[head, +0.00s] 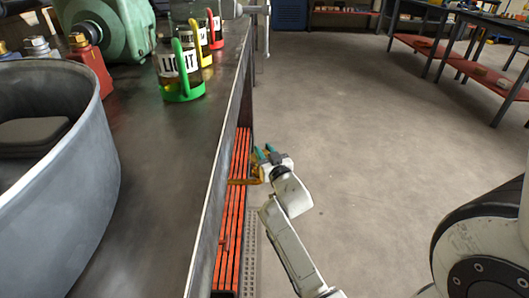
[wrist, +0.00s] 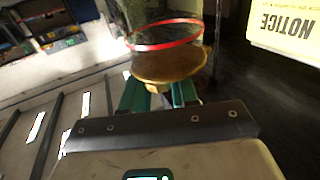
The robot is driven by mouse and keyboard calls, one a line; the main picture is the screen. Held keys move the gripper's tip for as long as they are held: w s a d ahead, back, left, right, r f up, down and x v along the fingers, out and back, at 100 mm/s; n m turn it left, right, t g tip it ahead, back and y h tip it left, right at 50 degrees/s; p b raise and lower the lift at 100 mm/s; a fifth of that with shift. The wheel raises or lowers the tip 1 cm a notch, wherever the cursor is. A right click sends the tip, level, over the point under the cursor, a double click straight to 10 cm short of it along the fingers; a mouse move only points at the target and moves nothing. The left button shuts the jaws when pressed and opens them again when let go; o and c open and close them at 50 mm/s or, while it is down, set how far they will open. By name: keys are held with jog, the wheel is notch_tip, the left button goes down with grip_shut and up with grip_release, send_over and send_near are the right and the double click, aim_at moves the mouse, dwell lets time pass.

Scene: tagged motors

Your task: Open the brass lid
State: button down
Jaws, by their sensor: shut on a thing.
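The brass lid (wrist: 170,66) shows in the wrist view as a round golden disc just beyond my fingertips. A red ring (wrist: 165,34) with a dark see-through middle stands behind and above it; I cannot tell whether they touch. My gripper (wrist: 158,92), with teal fingers, is shut on a small brass part at the lid's near side. In the head view my gripper (head: 265,155) is beside the bench's right edge, and a brass-coloured piece (head: 242,181) reaches from it toward the bench. The fingers' exact contact is partly hidden.
The dark bench (head: 150,150) carries a large grey tub (head: 100,190), a green motor (head: 110,30) and several tagged bottles, one labelled LIGHT (head: 180,75). Orange-red slats (head: 230,220) lie beneath its edge. Open floor (head: 370,130) is to the right.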

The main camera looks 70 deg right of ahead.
aim_at(251, 157)
jog(key=shift+r, duration=0.1)
